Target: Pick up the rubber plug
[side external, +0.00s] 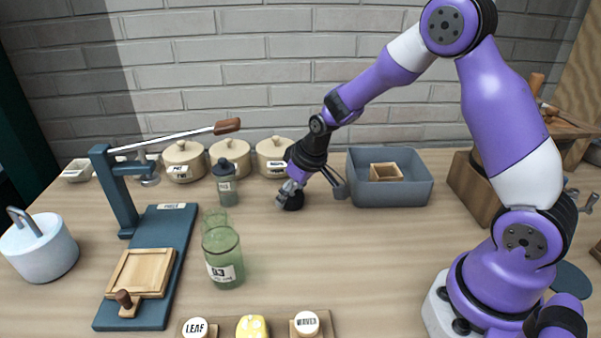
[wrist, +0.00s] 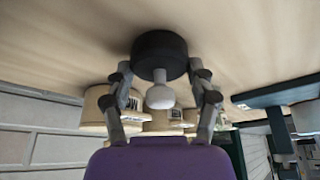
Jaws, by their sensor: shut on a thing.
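The rubber plug (wrist: 160,53) is a black round disc with a pale grey knob, seen in the wrist view between my two fingers. In the side external view the plug (side external: 292,201) is a small dark shape on the table under my gripper (side external: 289,188), partly hidden by the fingers. My gripper is shut on the plug, with one finger on each side of the disc. The plug appears to be at table level; I cannot tell whether it touches the wood.
A grey bin (side external: 412,192) with a small wooden box stands just right of my gripper. Lidded cream pots (side external: 272,158) line the back wall. A dark-lidded jar (side external: 226,187), a green glass jar (side external: 223,262) and a blue press (side external: 150,275) stand left.

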